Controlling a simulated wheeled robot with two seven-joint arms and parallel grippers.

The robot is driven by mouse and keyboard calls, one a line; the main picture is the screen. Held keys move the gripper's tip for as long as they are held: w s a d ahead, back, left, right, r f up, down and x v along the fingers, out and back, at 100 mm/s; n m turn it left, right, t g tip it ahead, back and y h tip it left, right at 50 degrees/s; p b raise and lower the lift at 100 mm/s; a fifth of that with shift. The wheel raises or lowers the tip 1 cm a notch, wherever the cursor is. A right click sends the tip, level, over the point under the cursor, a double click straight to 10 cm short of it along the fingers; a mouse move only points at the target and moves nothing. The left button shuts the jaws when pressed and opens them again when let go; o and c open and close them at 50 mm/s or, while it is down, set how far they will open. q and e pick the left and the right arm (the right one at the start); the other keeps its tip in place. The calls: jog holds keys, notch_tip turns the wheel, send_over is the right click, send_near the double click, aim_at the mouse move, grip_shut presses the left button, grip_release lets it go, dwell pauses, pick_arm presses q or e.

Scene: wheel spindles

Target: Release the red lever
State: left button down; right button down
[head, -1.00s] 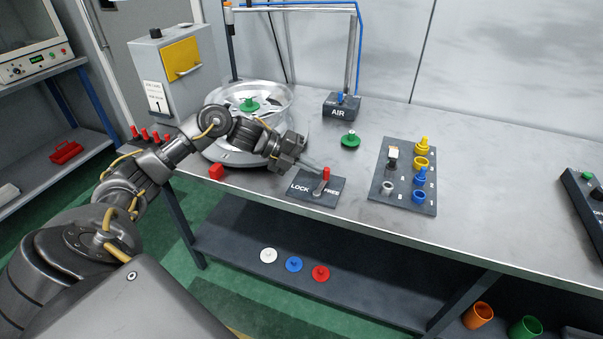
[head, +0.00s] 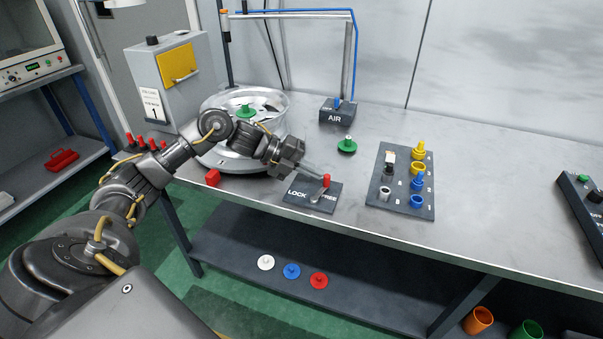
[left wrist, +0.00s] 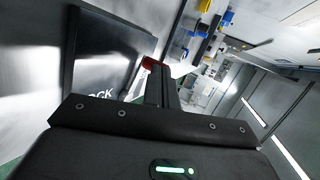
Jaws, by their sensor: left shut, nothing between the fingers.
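The red lever (head: 326,181) stands on a dark plate (head: 300,201) marked LOCK on the left and FREE on the right, near the table's front edge. The lever leans to the right, toward FREE. My left gripper (head: 316,175) is shut and empty, its fingertips at the left side of the red knob; I cannot tell whether they touch. In the left wrist view the red knob (left wrist: 152,63) shows just beyond the shut fingers, which hide part of it. The right gripper is out of view.
A silver wheel (head: 272,105) with a green spindle stands behind my left arm. A dark board (head: 394,205) with yellow and blue parts lies to the right. An AIR box (head: 338,116) stands behind. The table's right middle is clear.

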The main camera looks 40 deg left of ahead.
pick_arm(q)
jog(key=shift+r, duration=0.45)
jog(key=r, duration=0.2)
jog(key=shift+s+d+r, duration=0.1)
jog(key=shift+s+r, duration=0.1)
jog(key=shift+r, duration=0.15)
jog(key=s+d+r, duration=0.3)
jog(key=s+r, duration=0.1)
jog(key=s, duration=0.2)
jog(key=s+d+r+b, duration=0.1)
jog(key=s+d+r, duration=0.2)
jog(key=s+r, duration=0.2)
jog(key=shift+s+d+r+b, duration=0.15)
jog(key=shift+s+d+b, duration=0.15)
jog(key=shift+s+d, duration=0.1)
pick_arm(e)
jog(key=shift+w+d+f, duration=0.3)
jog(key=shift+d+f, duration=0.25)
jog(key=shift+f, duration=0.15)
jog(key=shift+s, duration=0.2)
pick_arm(q)
jog(key=shift+d, duration=0.1)
